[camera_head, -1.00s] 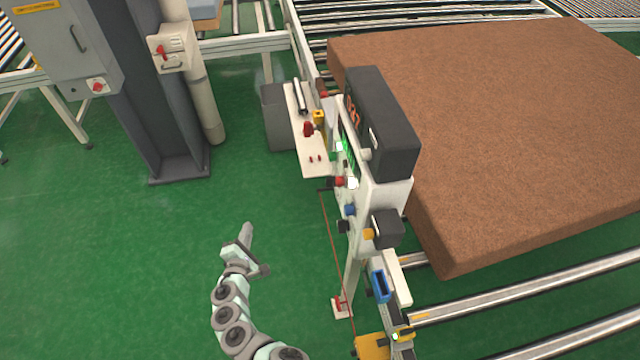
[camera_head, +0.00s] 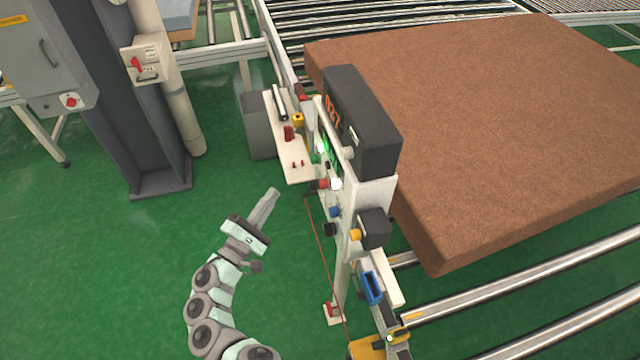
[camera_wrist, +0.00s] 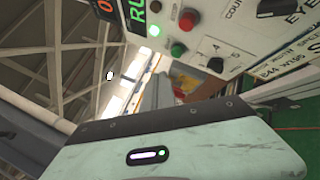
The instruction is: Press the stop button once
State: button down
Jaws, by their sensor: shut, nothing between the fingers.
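The control post (camera_head: 358,205) stands right of my gripper, with small buttons on its left-facing side. A red button (camera_head: 323,184) sits beside a white lit button (camera_head: 336,184). In the wrist view, a red button (camera_wrist: 187,19) is on the white panel (camera_wrist: 215,35), next to small lettering that appears to read STOP. A green button (camera_wrist: 177,50) and a white lit one (camera_wrist: 154,30) are near it. My gripper (camera_head: 273,193) is shut and empty, pointing up and right, left of the panel and apart from the buttons. Its fingertips are unclear in the wrist view.
A brown mattress (camera_head: 470,120) lies on the roller conveyor right of the post. A small white shelf (camera_head: 290,150) with red and yellow items juts left from the post. A grey bin (camera_head: 258,125) and column (camera_head: 140,120) stand behind. Green floor is clear at left.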

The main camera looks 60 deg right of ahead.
aim_at(324, 184)
jog(key=shift+s, duration=0.1)
jog(key=s+d+p, duration=0.4)
jog(key=s+d, duration=0.1)
jog(key=s, duration=0.1)
jog(key=shift+s+d, duration=0.25)
jog(key=shift+d, duration=0.1)
dwell(1.9)
jog(key=shift+s+d, duration=0.25)
jog(key=shift+s, duration=0.05)
jog(key=shift+s+d, duration=0.6)
jog(key=shift+s, duration=0.1)
dwell(1.0)
dwell(0.4)
jog(key=shift+w+a+b, duration=0.3)
jog(key=shift+w+a, duration=0.55)
jog(key=shift+w, duration=0.1)
